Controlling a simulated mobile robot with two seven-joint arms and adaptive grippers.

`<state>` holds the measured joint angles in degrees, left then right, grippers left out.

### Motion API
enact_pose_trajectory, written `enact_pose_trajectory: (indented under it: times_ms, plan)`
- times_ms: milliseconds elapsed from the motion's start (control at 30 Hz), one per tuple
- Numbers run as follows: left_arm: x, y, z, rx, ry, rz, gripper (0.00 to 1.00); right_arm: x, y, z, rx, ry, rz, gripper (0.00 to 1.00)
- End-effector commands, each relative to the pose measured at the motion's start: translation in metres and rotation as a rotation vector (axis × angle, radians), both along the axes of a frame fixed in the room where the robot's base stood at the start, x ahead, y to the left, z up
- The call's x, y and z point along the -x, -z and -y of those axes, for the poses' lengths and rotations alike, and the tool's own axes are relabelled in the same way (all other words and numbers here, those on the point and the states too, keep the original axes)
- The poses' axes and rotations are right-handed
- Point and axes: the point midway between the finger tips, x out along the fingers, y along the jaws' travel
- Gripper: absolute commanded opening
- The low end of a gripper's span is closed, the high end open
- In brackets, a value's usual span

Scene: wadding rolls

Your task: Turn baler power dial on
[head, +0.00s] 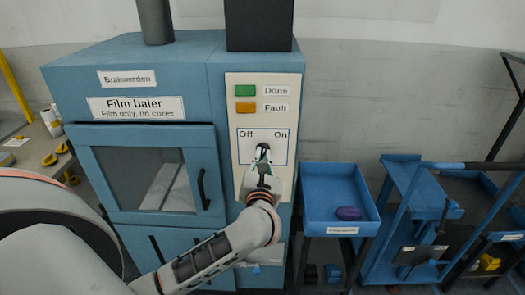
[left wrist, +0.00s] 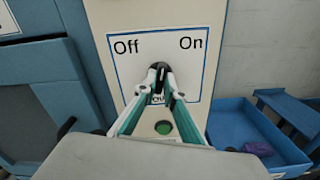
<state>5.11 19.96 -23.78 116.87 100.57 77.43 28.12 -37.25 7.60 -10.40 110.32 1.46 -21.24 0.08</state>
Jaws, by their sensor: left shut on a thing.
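The film baler (head: 140,140) is a blue cabinet with a cream control panel (head: 235,150) on its right front. The dial plate (head: 279,150) reads Off at left and On at right. My left gripper (head: 263,152) is at the plate, its fingers shut on the dark dial. The left wrist view shows the fingers (left wrist: 158,90) on either side of the dial (left wrist: 157,70), which sits midway between the Off and On labels. Most of the dial is hidden by the fingers, so its exact setting is hard to tell. My right gripper is not in view.
A green Done light (head: 245,90) and an orange Fault light (head: 245,107) are above the dial. A green button (left wrist: 163,128) is below it. A blue tray (head: 335,217) holding a purple item (head: 348,213) stands to the right. Blue carts (head: 410,180) are farther right.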

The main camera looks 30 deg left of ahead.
Motion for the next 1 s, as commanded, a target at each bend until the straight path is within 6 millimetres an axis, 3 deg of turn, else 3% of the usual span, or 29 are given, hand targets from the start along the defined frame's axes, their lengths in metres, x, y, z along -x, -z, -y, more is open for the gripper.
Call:
enact_pose_trajectory:
  times_ms: [167, 500, 1000]
  plan:
    - [0.0002, 0.0006, 0.0000, -0.136, -0.001, -0.086, 0.00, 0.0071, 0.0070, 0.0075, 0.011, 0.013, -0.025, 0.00]
    - [0.0001, 0.0013, 0.0002, -0.343, 0.000, -0.212, 0.00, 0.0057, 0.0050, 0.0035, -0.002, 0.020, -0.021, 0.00]
    - [0.0001, 0.0012, 0.0003, -0.446, 0.001, -0.276, 0.00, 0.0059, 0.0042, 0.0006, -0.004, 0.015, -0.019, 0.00]
